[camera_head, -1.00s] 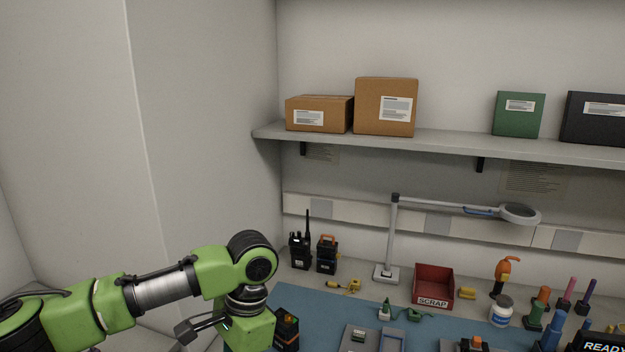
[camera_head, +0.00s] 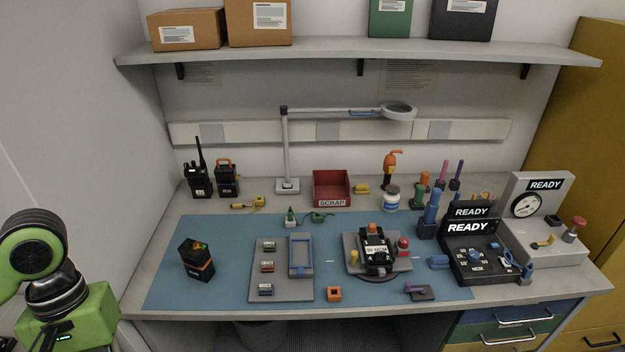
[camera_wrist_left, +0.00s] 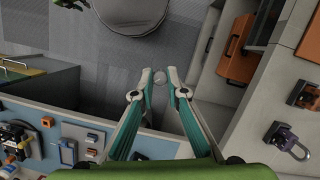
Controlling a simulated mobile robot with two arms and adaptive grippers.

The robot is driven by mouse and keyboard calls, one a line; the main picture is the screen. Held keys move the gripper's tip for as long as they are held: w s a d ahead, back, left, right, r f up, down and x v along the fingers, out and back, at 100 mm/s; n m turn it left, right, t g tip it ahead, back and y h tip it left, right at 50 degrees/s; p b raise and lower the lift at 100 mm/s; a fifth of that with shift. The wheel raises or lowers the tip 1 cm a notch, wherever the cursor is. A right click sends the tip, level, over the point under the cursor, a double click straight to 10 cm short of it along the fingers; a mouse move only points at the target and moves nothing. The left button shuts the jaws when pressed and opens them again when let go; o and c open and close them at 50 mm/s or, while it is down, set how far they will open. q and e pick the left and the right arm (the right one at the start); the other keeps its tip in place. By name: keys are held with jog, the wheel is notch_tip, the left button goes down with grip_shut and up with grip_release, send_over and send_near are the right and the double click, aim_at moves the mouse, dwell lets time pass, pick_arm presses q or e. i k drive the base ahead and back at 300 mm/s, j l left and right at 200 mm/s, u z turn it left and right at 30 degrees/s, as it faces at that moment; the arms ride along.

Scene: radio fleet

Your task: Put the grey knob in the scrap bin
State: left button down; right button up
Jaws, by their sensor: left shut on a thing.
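My left gripper (camera_wrist_left: 159,76) is shut on the grey knob (camera_wrist_left: 160,77), a small pale piece between its fingertips in the left wrist view. The gripper hangs over the floor, beyond the bench edge. In the head view only my left arm shows at the lower left; its fingers and the knob are out of frame. The scrap bin (camera_head: 332,203) is a red open box with a SCRAP label, standing at the back middle of the bench, far from the gripper. My right gripper is not in view.
The bench's blue mat (camera_head: 215,225) holds a radio (camera_head: 196,261), a parts tray (camera_head: 268,289) and a radio fixture (camera_head: 375,250). A lamp (camera_head: 287,150) stands left of the bin, a yellow piece (camera_head: 361,189) right of it. A shelf (camera_head: 350,54) overhangs the back.

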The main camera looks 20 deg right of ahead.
aim_at(331, 195)
jog(key=z, duration=1.25)
jog(key=i+j+z, duration=0.3)
jog(key=i+j, duration=0.2)
jog(key=i+j+z, duration=0.3)
jog(key=i+j, duration=0.25)
jog(key=j, duration=0.1)
